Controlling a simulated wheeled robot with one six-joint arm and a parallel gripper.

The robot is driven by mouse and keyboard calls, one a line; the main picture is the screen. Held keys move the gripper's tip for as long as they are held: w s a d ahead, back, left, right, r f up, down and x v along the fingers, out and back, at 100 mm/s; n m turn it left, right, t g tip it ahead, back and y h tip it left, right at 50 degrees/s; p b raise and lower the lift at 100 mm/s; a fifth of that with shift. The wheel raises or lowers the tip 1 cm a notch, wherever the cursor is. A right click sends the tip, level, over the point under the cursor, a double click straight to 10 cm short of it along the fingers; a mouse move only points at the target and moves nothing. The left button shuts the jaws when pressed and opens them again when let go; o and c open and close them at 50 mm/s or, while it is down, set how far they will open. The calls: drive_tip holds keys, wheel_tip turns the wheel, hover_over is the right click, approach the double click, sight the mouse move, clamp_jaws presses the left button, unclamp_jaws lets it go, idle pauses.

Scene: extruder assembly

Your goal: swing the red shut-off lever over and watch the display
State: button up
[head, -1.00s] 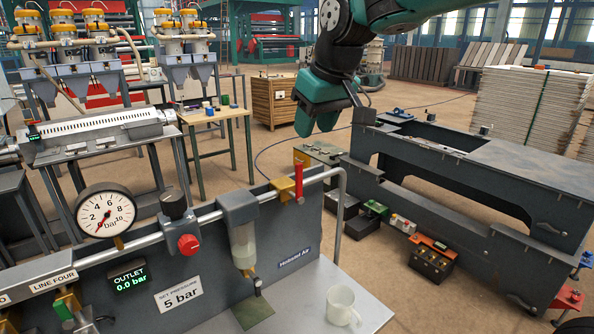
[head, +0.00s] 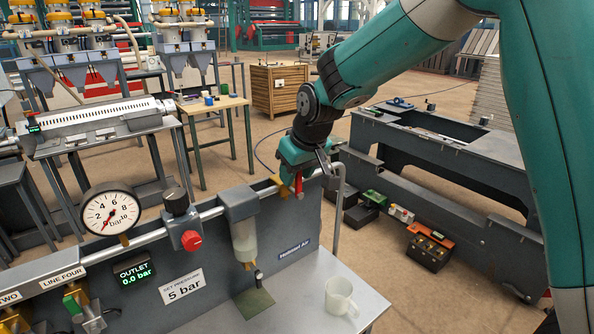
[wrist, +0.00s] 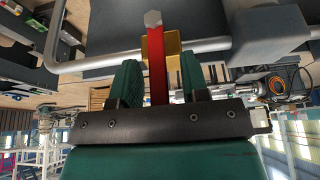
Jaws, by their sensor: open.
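The red shut-off lever (head: 299,187) sits on a brass valve (head: 282,187) at the right end of the pipe along the panel. In the head view my gripper (head: 300,172) comes down over it and hides its upper part. In the wrist view the red lever (wrist: 157,75) stands between the two open green fingers of my gripper (wrist: 161,68), with a gap visible on each side. The brass valve body (wrist: 165,47) shows behind it. The green OUTLET display (head: 134,271) reads 0.0 bar. The round gauge (head: 110,213) has its red needle near the low end.
A dark machine frame (head: 470,205) is further right.

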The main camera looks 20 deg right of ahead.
clamp_jaws()
drive_tip(key=shift+d, duration=0.1)
